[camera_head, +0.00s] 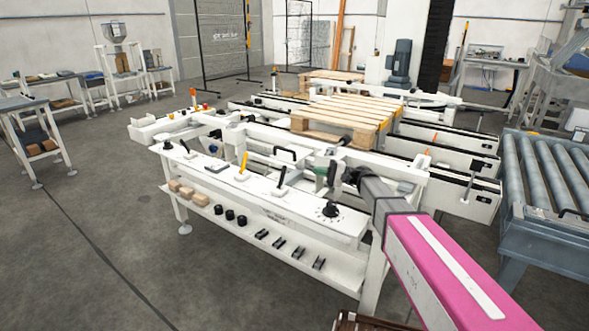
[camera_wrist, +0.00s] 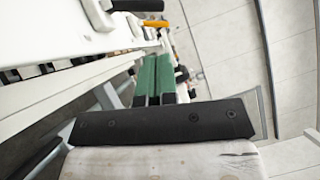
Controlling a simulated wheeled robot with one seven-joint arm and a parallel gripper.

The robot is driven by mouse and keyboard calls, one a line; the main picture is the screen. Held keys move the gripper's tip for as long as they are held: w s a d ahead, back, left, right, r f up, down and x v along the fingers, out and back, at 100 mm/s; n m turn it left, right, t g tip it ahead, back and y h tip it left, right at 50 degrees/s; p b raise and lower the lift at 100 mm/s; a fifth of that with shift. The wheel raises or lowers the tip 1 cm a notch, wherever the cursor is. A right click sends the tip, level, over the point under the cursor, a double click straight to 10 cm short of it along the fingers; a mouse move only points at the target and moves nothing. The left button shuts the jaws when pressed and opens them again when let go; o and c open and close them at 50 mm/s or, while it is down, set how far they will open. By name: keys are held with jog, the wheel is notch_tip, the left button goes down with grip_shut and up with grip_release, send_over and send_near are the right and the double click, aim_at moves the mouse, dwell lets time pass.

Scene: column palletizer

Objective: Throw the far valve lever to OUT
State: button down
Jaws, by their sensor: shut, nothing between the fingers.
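A white control bench (camera_head: 215,175) carries a row of levers along its top. A black lever (camera_head: 184,146) stands near its far left end. A yellow lever (camera_head: 243,164) stands near the middle and a black lever (camera_head: 281,176) to its right. I cannot tell OUT markings at this size. My gripper (camera_head: 326,178), with green fingers, is above the bench's near right end, apart from these levers. In the wrist view the green fingers (camera_wrist: 156,60) are together and empty. Beyond them show a yellow handle (camera_wrist: 155,23) and a black handle (camera_wrist: 138,5).
A black dial (camera_head: 330,210) sits on the bench's near right end. The bench's lower shelf (camera_head: 270,235) holds boxes and small black parts. Behind are a wooden pallet (camera_head: 345,115) and white conveyor rails. A roller conveyor (camera_head: 550,175) stands at right. The floor at left is open.

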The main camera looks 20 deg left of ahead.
aim_at(282, 177)
jog(key=x, duration=1)
